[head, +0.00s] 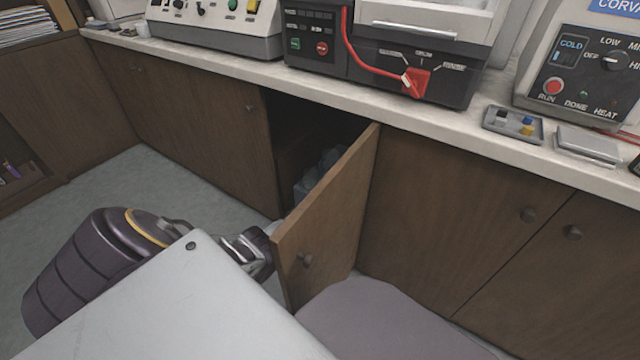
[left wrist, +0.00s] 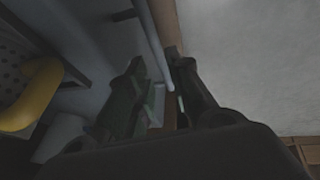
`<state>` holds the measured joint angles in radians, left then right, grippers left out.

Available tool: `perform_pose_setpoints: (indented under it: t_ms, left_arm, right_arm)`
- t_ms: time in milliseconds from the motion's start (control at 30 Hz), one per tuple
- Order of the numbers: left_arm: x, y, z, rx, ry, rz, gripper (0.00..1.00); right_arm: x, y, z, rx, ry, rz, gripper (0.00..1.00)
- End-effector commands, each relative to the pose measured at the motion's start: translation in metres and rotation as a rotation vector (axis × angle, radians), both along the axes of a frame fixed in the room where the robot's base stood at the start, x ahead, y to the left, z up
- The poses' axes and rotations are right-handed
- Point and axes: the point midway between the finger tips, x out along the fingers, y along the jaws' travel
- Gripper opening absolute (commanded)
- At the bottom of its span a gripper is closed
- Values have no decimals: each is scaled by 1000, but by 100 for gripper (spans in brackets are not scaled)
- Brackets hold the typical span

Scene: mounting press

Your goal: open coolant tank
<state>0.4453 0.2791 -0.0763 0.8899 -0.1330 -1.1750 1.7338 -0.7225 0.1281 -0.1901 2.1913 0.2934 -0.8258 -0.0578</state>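In the head view a brown cabinet door (head: 335,220) stands swung open under the counter. Inside the dark cabinet opening is a greyish object (head: 307,185), partly hidden by the door; I cannot tell if it is the coolant tank. My left gripper (head: 266,243) is low beside the door's free edge, with its fingertips partly hidden. In the left wrist view its fingers (left wrist: 160,95) are apart, with a pale rod (left wrist: 153,45) and a brown wooden edge (left wrist: 167,25) showing beyond and between them. I see nothing clearly gripped. My right gripper is not in view.
A thick yellow curved hose or pipe (left wrist: 40,95) shows at the left of the wrist view. Closed cabinet doors (head: 450,220) flank the opening. The counter (head: 215,62) carries machines, including one with a red lever (head: 416,83). Grey floor (head: 170,180) is clear at left.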

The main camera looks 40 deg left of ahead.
Motion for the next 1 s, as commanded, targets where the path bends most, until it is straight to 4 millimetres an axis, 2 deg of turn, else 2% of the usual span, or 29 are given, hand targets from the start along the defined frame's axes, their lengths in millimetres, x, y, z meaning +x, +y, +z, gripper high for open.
perform_pose_setpoints:
  t_ms: [600, 1000]
  left_arm:
    - [5, 15, -36, 0, 1, 0, 21]
    - [6, 18, -41, 0, 1, 0, 21]
  right_arm:
    - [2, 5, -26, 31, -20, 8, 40]
    - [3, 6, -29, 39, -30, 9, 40]
